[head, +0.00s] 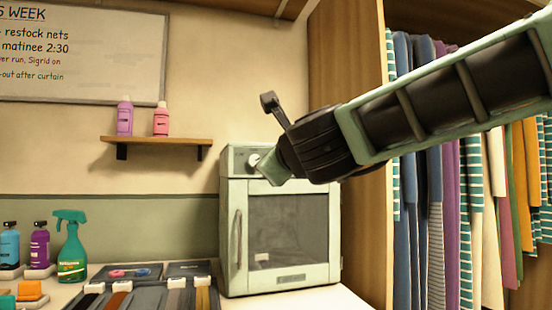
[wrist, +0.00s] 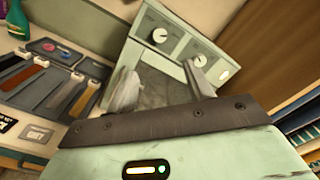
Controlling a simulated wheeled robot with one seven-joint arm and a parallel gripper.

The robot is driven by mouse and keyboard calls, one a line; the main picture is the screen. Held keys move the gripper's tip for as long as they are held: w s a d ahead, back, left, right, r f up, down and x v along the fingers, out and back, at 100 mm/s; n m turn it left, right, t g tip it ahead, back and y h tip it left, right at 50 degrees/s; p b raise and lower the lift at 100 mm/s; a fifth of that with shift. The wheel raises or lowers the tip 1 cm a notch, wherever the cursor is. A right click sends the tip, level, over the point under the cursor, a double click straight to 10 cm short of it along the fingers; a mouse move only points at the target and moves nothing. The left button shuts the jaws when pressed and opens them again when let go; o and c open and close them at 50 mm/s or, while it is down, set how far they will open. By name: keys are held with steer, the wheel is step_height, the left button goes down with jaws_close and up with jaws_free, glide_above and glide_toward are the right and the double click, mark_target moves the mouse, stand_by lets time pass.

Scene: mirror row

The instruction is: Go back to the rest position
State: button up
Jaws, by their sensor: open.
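My gripper (wrist: 162,82) is open, its two pale fingers spread apart with nothing between them in the wrist view. In the head view my arm reaches in from the right, and my gripper (head: 268,170) hangs in front of the upper part of a pale green cabinet (head: 288,284) with a glass door. The cabinet's top panel with two knobs lies beyond the fingers in the wrist view. I cannot tell the exact gap between the fingers and the cabinet. The cabinet door looks shut, with a vertical handle (head: 238,238) on its left.
A dark tray (head: 148,292) with several colored strips lies left of the cabinet. A green spray bottle (head: 71,248) and other bottles stand further left. A wall shelf (head: 158,140) holds two small bottles. Hanging clothes (head: 440,210) fill a wooden wardrobe at the right, behind my arm.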

stand_by(0.4)
steer(key=s+a+f+n+g+y, duration=0.2)
steer(key=s+f+n+g, duration=0.4)
steer(key=f+n, duration=0.4)
steer(key=s+a+f+n+g+y, duration=0.1)
steer(key=s+f+n+g, duration=0.3)
steer(key=s+f+n, duration=0.65)
steer(key=s+d+f+n+g+h, duration=0.8)
steer(key=s+d+f+n, duration=0.4)
steer(key=s+d+f, duration=0.55)
step_height(320, 180, up, 16)
steer(key=w+p, duration=0.1)
steer(key=p, duration=1.6)
steer(key=shift+w+a+r+m+t+y+p, duration=0.2)
steer(key=shift+w+m+t+y+p, duration=0.1)
steer(key=shift+m, duration=0.15)
